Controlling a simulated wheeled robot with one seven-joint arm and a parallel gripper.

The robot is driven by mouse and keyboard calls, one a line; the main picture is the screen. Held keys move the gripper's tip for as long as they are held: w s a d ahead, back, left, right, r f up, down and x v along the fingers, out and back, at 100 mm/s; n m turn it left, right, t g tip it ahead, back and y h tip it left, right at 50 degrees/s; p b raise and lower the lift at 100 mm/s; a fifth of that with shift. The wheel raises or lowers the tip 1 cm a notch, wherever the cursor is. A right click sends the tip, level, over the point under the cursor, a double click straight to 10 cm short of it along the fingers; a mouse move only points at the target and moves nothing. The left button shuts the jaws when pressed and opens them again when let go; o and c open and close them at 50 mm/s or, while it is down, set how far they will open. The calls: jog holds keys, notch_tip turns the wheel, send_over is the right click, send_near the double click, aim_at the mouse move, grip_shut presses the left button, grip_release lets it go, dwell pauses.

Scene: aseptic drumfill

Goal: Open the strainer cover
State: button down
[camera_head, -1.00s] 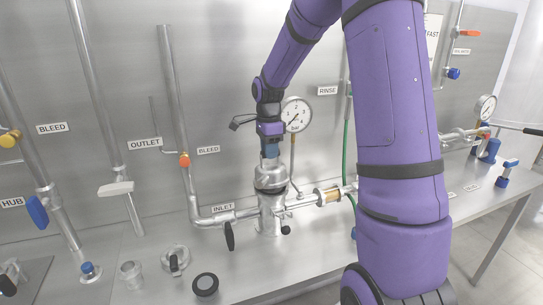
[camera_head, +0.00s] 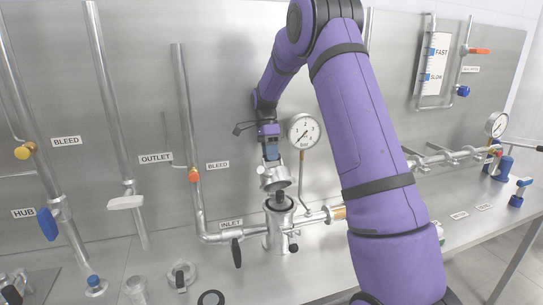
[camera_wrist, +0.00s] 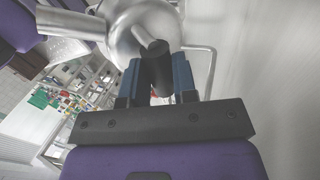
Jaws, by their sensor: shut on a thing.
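The strainer body (camera_head: 280,236) is a metal cylinder on the inlet line, standing upright in the head view. Its round top is uncovered and shows a dark inside. The metal strainer cover (camera_head: 274,179) is tilted up above the body's rim; whether it still touches the back of the rim I cannot tell. My gripper (camera_head: 271,158) is above the cover, shut on its knob. In the wrist view the blue fingers of my gripper (camera_wrist: 158,78) close around the dark knob (camera_wrist: 159,62), with the cover's shiny underside or dome (camera_wrist: 135,18) beyond them.
A pressure gauge (camera_head: 304,131) stands right behind the cover. The inlet pipe (camera_head: 222,238) runs left of the strainer, with a black lever (camera_head: 236,252) close by. Loose fittings (camera_head: 180,275) and a black ring (camera_head: 211,298) lie on the bench in front.

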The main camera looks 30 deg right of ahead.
dwell(0.3)
jog(key=c, duration=0.9)
grip_release()
jog(key=shift+r, duration=0.25)
notch_tip(320, 180, up, 3)
jog(key=shift+w+r, duration=0.1)
jog(key=s+a, duration=0.1)
jog(key=s, duration=0.4)
jog(key=s+a, duration=0.2)
jog(key=s, duration=0.3)
jog(key=s+a+r, duration=0.1)
jog(key=s, duration=0.4)
jog(key=shift+s+a+r, duration=0.1)
jog(key=shift+s+a, duration=0.1)
jog(key=shift+s, duration=0.05)
jog(key=shift+c, duration=0.3)
